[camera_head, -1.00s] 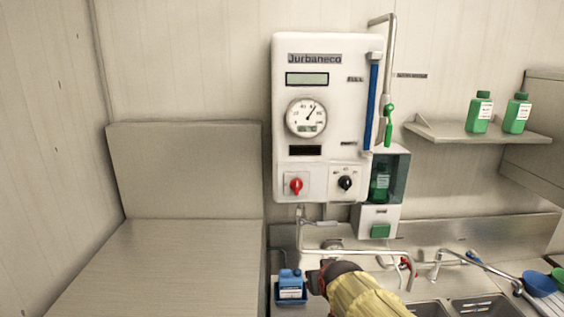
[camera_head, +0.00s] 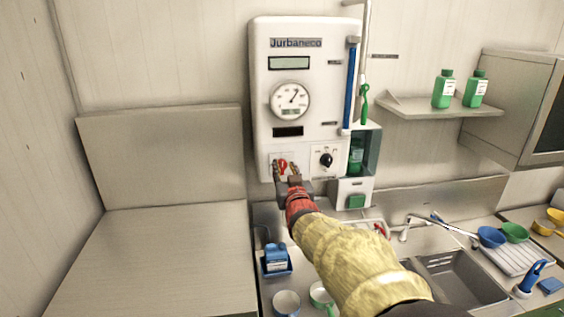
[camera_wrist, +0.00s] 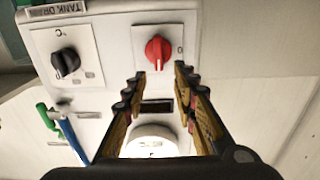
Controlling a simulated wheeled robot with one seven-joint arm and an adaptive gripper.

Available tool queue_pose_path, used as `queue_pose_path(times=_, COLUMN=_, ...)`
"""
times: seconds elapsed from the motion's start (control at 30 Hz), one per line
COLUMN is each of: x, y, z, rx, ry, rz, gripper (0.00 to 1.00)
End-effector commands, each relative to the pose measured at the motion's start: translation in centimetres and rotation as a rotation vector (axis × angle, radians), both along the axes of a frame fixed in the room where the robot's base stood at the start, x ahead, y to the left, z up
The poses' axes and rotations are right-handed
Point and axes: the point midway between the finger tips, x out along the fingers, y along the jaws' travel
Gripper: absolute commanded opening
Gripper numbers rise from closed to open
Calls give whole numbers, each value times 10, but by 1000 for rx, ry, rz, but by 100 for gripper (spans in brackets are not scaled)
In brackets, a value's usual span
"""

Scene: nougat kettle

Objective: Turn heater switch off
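The red switch (camera_head: 283,166) is on the lower left of the white heater unit (camera_head: 300,90) on the wall. My gripper (camera_head: 286,170) is raised in front of it, with its fingers on either side of it in the head view. In the wrist view, which shows the unit upside down, the red switch (camera_wrist: 158,53) has a "0" mark beside it. My gripper (camera_wrist: 159,73) is open and empty there, its fingertips either side of the line to the switch. I see no clear contact; the remaining gap cannot be told.
A black knob (camera_head: 326,159) is right of the red switch. A blue tube (camera_head: 351,85) and a green soap dispenser (camera_head: 355,185) are further right. The steel surface (camera_head: 150,260) at left is clear.

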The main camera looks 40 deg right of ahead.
Motion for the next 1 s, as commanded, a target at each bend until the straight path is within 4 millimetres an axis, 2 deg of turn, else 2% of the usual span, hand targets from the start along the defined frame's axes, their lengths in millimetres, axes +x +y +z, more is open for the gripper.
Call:
queue_pose_path(times=0.1, x=15, y=-9, z=0, rx=2, ry=3, rz=0, gripper=28)
queue_pose_path(times=0.3, x=30, y=-18, z=1, rx=0, ry=1, rz=0, gripper=28)
queue_pose_path(times=0.67, x=34, y=-21, z=0, rx=0, ry=1, rz=0, gripper=28)
queue_pose_path(times=1.0, x=34, y=-21, z=0, rx=0, ry=1, rz=0, gripper=10)
